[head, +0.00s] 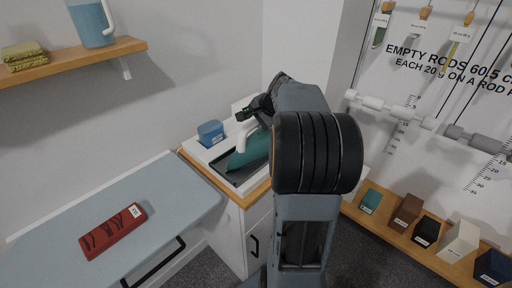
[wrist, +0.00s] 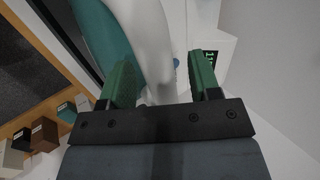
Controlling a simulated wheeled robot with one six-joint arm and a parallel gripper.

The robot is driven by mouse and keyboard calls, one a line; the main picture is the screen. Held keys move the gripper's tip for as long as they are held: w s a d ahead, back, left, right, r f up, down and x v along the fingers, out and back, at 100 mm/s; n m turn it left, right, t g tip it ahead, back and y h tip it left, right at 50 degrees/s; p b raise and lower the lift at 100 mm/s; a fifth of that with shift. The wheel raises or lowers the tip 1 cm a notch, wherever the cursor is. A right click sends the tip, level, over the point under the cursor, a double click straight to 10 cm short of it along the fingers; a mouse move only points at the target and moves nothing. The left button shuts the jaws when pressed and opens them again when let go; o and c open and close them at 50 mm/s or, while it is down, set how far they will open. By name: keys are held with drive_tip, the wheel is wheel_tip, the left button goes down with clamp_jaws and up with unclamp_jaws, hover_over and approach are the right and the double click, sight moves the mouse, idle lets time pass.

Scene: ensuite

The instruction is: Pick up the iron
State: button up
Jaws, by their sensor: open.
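The iron (head: 248,152) has a teal body and a white handle (head: 241,136). It rests on a dark pad on the white-topped cabinet in the head view, partly hidden by my arm. In the wrist view its teal body (wrist: 101,35) is at upper left. The white handle (wrist: 146,40) runs down between my two green fingers. My gripper (wrist: 163,75) is open, with a finger on each side of the handle in the picture. The left finger looks close to the handle; a gap shows at the right finger. I cannot tell if either touches.
A blue cup (head: 211,132) stands beside the iron at the back left. A red block (head: 112,231) lies on the grey-blue board (head: 165,205). A wall shelf (head: 75,62) holds a jug (head: 92,24) and folded cloths. Several coloured blocks line the low shelf at right.

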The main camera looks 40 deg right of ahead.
drive_tip(key=shift+w+a+f, duration=0.1)
drive_tip(key=shift+w+f, duration=0.15)
drive_tip(key=shift+f, duration=0.15)
drive_tip(key=shift+c, duration=0.4)
clamp_jaws()
idle(0.6)
drive_tip(key=shift+r, duration=0.15)
